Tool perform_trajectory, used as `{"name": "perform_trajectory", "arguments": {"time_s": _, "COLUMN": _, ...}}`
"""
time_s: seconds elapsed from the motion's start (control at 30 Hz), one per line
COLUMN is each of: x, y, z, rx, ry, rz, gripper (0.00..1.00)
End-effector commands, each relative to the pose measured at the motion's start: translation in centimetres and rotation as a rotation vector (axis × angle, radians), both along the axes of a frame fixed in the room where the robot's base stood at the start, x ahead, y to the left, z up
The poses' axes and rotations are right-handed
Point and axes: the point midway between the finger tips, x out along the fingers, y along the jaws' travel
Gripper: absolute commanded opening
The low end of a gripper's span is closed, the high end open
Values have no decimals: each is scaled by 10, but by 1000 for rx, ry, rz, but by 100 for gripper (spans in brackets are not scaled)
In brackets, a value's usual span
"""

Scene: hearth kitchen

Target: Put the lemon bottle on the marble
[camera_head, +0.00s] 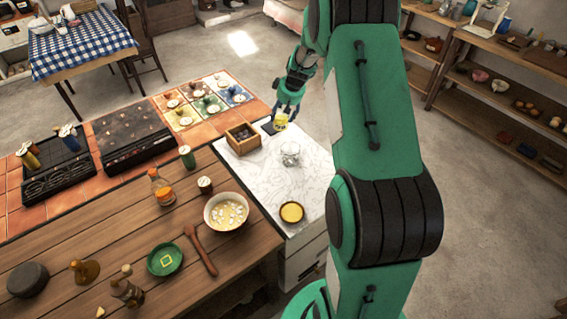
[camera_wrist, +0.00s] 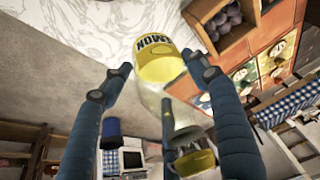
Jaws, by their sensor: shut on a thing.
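The lemon bottle (camera_wrist: 163,66) has a yellow label band with the word LEMON and a pale, clear part beside it. My gripper (camera_wrist: 157,62) is shut on it, with one finger on each side of the yellow band. In the head view my gripper (camera_head: 284,108) holds the bottle (camera_head: 280,121) at the far edge of the white veined marble (camera_head: 262,177). The marble also shows in the wrist view (camera_wrist: 90,30). I cannot tell whether the bottle touches the marble.
A wooden crate of dark round things (camera_head: 243,138) stands left of the bottle. A glass jar (camera_head: 290,154) and a yellow round dish (camera_head: 291,212) stand on the marble. A dark flat piece (camera_head: 268,128) lies beside the bottle. The marble between crate and dish is mostly clear.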

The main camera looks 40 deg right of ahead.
Motion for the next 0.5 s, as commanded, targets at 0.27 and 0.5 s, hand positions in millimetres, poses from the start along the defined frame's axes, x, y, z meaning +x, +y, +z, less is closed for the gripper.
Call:
{"name": "perform_trajectory", "arguments": {"time_s": 0.27, "x": 1, "y": 0, "z": 1, "rx": -1, "ry": -2, "rz": 0, "gripper": 15}}
{"name": "perform_trajectory", "arguments": {"time_s": 0.5, "x": 1, "y": 0, "z": -11, "rx": -1, "ry": -1, "rz": 0, "gripper": 15}}
